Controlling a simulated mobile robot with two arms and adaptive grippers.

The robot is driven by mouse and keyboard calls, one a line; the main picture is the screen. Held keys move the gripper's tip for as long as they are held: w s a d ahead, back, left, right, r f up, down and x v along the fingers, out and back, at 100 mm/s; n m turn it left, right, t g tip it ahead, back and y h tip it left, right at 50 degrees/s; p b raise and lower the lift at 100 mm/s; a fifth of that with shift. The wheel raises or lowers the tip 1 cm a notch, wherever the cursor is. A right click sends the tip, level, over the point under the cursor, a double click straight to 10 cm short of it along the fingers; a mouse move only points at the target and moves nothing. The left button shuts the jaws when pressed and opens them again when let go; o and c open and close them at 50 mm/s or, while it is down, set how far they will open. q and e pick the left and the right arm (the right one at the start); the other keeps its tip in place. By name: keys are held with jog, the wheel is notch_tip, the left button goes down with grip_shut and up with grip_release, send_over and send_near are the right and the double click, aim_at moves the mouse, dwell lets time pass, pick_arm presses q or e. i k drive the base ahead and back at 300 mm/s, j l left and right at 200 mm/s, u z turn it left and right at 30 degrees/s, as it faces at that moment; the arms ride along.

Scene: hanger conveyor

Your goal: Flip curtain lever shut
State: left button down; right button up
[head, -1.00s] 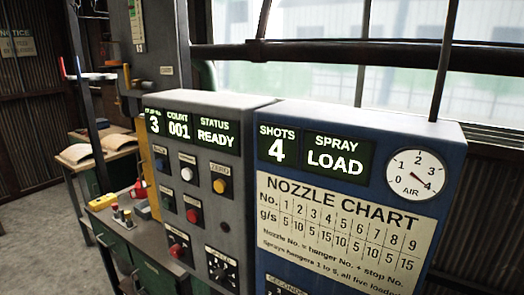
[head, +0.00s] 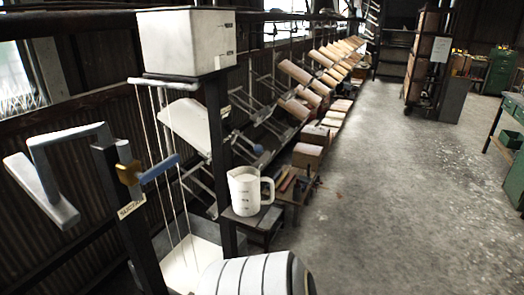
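A lever with a blue grip (head: 160,168) sticks out to the right from a brass-coloured valve body (head: 128,173) on a dark post at the left. It slants slightly upward to the right. A small label on the post (head: 131,206) is only partly readable. Behind the lever, thin pale streams or cords (head: 167,125) hang from under a white box (head: 186,42) down to a pale tray (head: 196,258). I cannot tell for sure that the blue lever is the curtain lever. Neither of my grippers shows in the head view.
A white measuring jug (head: 246,190) stands on a small dark stand to the right. A row of tilted tan panels (head: 322,90) runs back along the wall. A banded white rounded shape fills the bottom edge. The concrete floor (head: 385,190) to the right is open.

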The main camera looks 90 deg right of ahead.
aim_at(247, 140)
jog(key=z, duration=2.7)
jog(key=l+u, duration=0.15)
jog(key=l, duration=0.15)
